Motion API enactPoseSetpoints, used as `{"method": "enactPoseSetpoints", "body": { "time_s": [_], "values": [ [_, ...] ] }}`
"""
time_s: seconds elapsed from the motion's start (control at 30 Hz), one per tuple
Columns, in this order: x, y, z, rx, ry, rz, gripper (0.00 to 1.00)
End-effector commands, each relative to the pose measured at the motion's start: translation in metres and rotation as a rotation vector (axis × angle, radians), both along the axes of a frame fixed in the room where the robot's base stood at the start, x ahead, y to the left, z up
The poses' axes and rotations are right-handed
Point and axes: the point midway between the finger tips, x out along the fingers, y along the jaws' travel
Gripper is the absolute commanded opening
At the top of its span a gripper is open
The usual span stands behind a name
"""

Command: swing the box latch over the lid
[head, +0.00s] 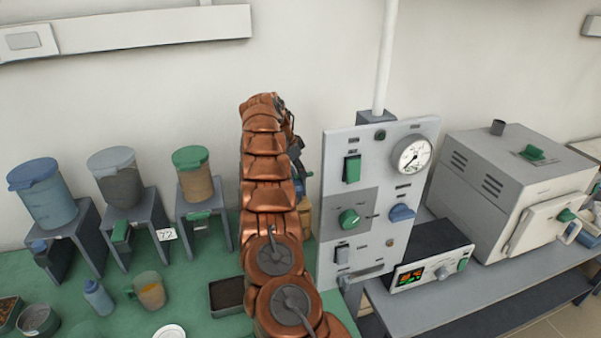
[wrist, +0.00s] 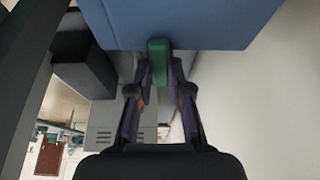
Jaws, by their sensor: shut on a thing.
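In the wrist view, my gripper (wrist: 160,78) is shut on a green tab (wrist: 158,48), which appears to be the box latch. The tab stands against the edge of a large blue surface (wrist: 190,22), apparently part of the box, that fills the top of the view. Where the latch lies relative to the lid cannot be told. In the head view, my copper-coloured arm covers the gripper and latch; only small dark and tan parts show beside it.
On the green bench (head: 205,320) stand several lidded hoppers, a jug (head: 151,291), a bottle (head: 98,297) and a dark tray (head: 227,297). An upright control panel (head: 335,220) is close to the right of my arm. A grey furnace (head: 480,180) stands further right.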

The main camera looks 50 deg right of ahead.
Motion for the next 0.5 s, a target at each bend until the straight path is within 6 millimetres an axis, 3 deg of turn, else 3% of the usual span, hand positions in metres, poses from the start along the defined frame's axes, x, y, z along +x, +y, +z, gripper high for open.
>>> {"method": "enactPoseSetpoints", "body": {
  "time_s": [0.5],
  "values": [
    [0.0002,-0.0006,0.0023,-0.007,-0.011,-0.057,0.0]
  ]
}}
